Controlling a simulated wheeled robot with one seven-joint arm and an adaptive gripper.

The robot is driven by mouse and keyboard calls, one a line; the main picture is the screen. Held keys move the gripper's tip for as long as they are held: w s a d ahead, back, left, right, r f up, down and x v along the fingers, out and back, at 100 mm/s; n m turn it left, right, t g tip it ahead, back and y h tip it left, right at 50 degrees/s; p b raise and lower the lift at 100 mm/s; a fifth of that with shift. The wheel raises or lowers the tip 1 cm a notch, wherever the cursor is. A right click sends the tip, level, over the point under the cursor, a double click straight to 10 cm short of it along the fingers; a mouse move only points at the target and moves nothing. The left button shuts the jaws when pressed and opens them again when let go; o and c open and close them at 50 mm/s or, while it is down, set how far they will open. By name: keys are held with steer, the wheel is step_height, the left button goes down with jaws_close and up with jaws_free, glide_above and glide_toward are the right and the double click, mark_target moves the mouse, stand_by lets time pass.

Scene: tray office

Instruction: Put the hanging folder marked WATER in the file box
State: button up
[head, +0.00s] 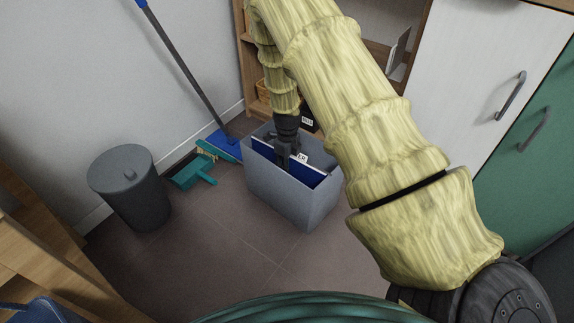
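The grey-blue file box (285,199) stands on the tiled floor in the middle of the head view. A dark blue hanging folder (312,175) is inside the box, below its rim. It has a white tab (301,157) with dark letters, partly covered, and only "ER" or similar can be read. My gripper (284,160) points down into the box at the folder's top edge, next to the tab. Its fingertips are small and dark here, so I cannot tell whether they hold the folder or are apart from it.
A dark grey bin (133,190) stands to the left. A teal dustpan (194,172) and a blue mop (222,142) are by the wall. A wooden shelf (247,65) is behind the box, white and green cabinets (530,150) are at right. Floor before the box is clear.

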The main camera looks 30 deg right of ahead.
stand_by(0.3)
step_height(320, 180, up, 12)
steer(key=p, duration=0.5)
steer(key=shift+r, duration=0.1)
